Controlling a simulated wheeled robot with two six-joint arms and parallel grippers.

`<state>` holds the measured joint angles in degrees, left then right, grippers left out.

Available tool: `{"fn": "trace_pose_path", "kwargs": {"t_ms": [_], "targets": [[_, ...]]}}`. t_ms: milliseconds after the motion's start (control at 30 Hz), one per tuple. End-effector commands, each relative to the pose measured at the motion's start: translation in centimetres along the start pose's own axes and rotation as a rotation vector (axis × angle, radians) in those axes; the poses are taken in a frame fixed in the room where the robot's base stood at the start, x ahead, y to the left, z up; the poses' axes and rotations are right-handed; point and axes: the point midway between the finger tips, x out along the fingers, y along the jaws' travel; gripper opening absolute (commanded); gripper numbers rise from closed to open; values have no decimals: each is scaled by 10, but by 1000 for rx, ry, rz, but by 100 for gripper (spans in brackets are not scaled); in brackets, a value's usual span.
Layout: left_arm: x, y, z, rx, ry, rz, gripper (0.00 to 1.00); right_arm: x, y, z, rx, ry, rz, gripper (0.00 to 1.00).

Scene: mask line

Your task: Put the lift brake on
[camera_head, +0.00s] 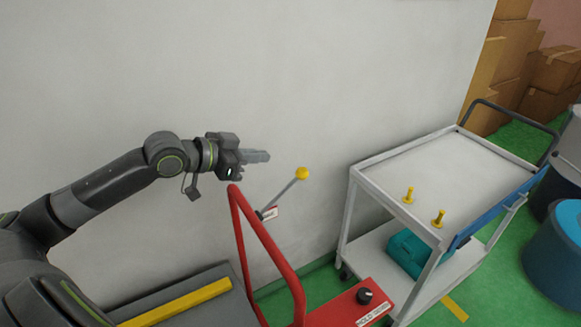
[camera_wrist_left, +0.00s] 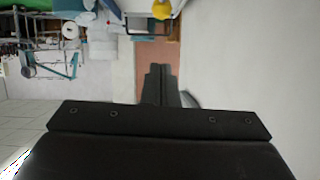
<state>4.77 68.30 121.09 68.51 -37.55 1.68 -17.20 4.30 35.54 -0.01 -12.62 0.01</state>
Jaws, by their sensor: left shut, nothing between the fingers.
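The brake lever (camera_head: 284,194) is a thin grey rod with a yellow ball knob (camera_head: 302,173) at its upper end. It leans up to the right from a dark pivot beside the red frame (camera_head: 270,245) of the lift. A small white tag (camera_head: 271,212) with unreadable print sits by its foot. My left gripper (camera_head: 268,156) is shut and empty, pointing right, to the left of the knob and slightly higher in the picture, apart from it. In the left wrist view the shut fingers (camera_wrist_left: 161,85) show, with a yellow rounded thing, probably the knob, at the top edge. My right gripper is out of view.
A black knob (camera_head: 364,296) sits on the lift's red base by a label. A white cart (camera_head: 430,180) with yellow pegs and a teal case (camera_head: 408,252) stands right. Blue drums (camera_head: 553,255) and cardboard boxes (camera_head: 555,70) are beyond. A pale wall (camera_head: 300,70) stands behind.

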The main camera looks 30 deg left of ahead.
Motion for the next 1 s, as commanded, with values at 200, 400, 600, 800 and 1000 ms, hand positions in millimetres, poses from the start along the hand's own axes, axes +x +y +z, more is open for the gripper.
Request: {"fn": "trace_pose_path", "kwargs": {"t_ms": [200,400,600,800,1000], "targets": [[18,0,-2,-4,5,1,0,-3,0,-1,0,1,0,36],[37,0,-2,-4,3,2,0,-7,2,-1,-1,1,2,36],[58,1,-2,-4,3,3,0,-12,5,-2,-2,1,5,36],[81,2,-1,-4,0,4,0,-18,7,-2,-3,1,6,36],[97,1,18,-4,-2,2,0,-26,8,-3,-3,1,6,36]]}}
